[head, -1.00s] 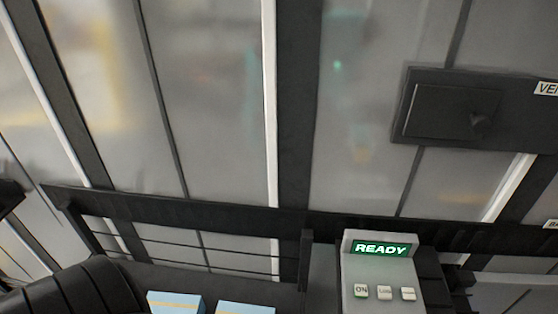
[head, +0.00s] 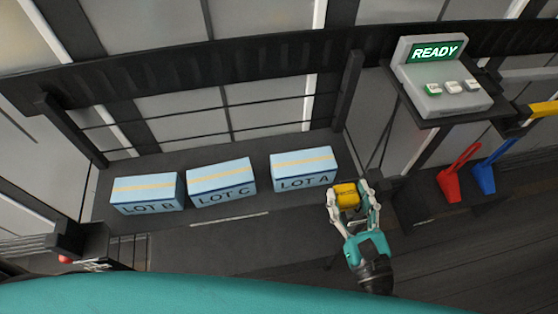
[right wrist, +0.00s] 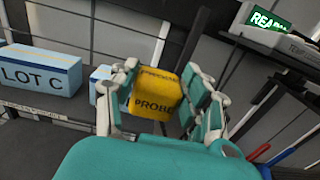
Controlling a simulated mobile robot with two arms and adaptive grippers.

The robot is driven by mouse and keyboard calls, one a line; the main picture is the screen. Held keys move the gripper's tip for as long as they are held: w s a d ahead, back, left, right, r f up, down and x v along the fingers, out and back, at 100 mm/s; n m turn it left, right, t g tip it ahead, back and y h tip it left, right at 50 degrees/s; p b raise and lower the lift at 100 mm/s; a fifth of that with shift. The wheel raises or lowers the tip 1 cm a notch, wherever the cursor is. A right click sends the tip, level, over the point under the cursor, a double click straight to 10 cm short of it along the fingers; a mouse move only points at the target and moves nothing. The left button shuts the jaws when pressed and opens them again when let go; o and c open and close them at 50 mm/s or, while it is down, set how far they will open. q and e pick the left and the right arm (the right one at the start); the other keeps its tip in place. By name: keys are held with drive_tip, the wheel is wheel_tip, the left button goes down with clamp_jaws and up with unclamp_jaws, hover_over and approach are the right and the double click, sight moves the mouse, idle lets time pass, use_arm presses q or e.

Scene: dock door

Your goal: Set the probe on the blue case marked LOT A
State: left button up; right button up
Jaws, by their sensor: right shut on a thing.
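The probe (head: 346,195) is a small yellow block with dark markings. My right gripper (head: 352,205) is shut on it and holds it in front of and to the right of the LOT A case. In the right wrist view the probe (right wrist: 157,93) reads PROBE and sits between the fingers. The blue LOT A case (head: 303,169) has a yellow stripe on top and is the rightmost of three; its top looks bare. In the right wrist view the gripper and probe hide most of it. My left gripper is not in view.
The LOT C case (head: 221,182) and LOT B case (head: 147,193) stand left of LOT A on the same dark shelf (head: 262,213). A grey control box (head: 441,80) showing READY stands at the upper right. Red (head: 450,185) and blue (head: 485,178) handled items are at the right.

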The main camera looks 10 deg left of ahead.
drive_tip(key=w+a+p, duration=0.1)
drive_tip(key=w+a, duration=0.1)
drive_tip(key=w, duration=0.2)
drive_tip(key=w+a+p, duration=0.1)
drive_tip(key=w+a, duration=0.2)
drive_tip(key=w+a+f+p, duration=0.1)
drive_tip(key=w+a, duration=0.2)
drive_tip(key=w, duration=0.1)
drive_tip(key=shift+w+a, duration=0.1)
drive_tip(key=shift+w, duration=0.25)
drive_tip(key=shift+w+a+f+p, duration=0.1)
drive_tip(key=shift+w+a+p, duration=0.1)
drive_tip(key=shift+w+p, duration=0.1)
drive_tip(key=shift+w+a+f, duration=0.1)
drive_tip(key=shift+f, duration=0.15)
wheel_tip(320, 180, down, 3)
drive_tip(key=shift+f+b, duration=0.1)
drive_tip(key=shift+b, duration=0.65)
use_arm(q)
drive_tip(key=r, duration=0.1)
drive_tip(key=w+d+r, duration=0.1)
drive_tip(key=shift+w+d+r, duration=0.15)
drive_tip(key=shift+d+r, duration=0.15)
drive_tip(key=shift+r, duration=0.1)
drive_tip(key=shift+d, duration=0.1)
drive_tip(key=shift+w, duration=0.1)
